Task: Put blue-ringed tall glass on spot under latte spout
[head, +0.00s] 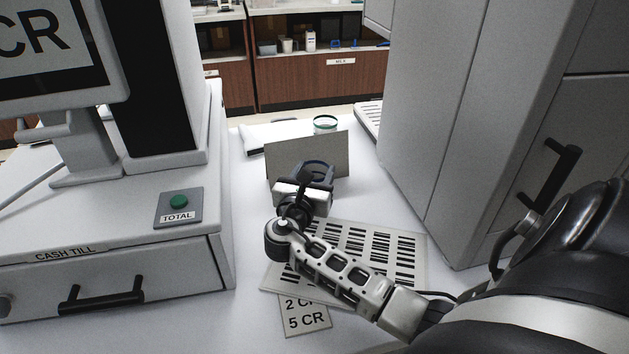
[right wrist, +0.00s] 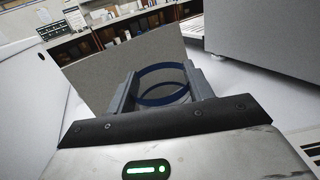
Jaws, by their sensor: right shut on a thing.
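My right gripper (head: 318,175) reaches over the white counter, in front of an upright grey card. In the right wrist view its jaws (right wrist: 163,88) are shut on the blue-ringed tall glass (right wrist: 164,70), a clear glass with blue bands between the two fingers. In the head view the glass is mostly hidden behind my gripper, and only a bit of blue shows. I cannot tell whether its base touches the counter. My left gripper is not in view. No latte spout or spot under it is visible.
The grey card (head: 300,158) stands just beyond my gripper. A green-ringed glass (head: 325,124) is behind it. The cash till (head: 110,225) is on the left and a tall grey machine (head: 450,110) on the right. A barcode sheet (head: 400,255) lies on the counter below my arm.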

